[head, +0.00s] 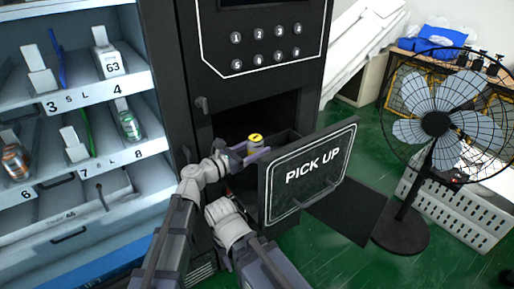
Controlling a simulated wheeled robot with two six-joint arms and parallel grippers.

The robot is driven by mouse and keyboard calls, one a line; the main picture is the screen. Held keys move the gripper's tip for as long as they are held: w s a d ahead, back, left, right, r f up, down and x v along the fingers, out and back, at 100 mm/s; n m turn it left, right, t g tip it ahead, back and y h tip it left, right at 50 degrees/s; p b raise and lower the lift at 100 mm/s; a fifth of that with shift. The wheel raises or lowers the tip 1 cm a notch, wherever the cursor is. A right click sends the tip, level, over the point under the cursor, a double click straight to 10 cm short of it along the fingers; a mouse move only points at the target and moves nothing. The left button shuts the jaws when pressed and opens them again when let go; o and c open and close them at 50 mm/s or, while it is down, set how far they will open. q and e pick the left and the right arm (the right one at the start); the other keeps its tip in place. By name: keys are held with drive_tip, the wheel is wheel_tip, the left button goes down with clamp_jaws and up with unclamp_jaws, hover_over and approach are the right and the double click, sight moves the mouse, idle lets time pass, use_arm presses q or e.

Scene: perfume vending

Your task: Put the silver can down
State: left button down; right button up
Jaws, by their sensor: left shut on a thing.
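The silver can (254,147) has a yellow top and stands roughly upright. My left gripper (252,155) is shut on it, with a purple finger showing beside it. The gripper holds the can at the dark pick-up opening (230,128) of the vending machine, just behind the open PICK UP door (309,172). The lower part of the can is hidden by the gripper. My right arm is low in front of the machine, and I do not see its gripper.
The PICK UP door hangs tilted outward, right of my left gripper. Shelves (85,98) with small bottles and numbered slots stand at the left. A fan (436,124) stands at the right. A dark mat (352,212) lies on the green floor.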

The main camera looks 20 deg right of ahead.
wheel_tip(320, 180, up, 21)
drive_tip(key=p, duration=2.1)
drive_tip(key=shift+s+d, duration=0.1)
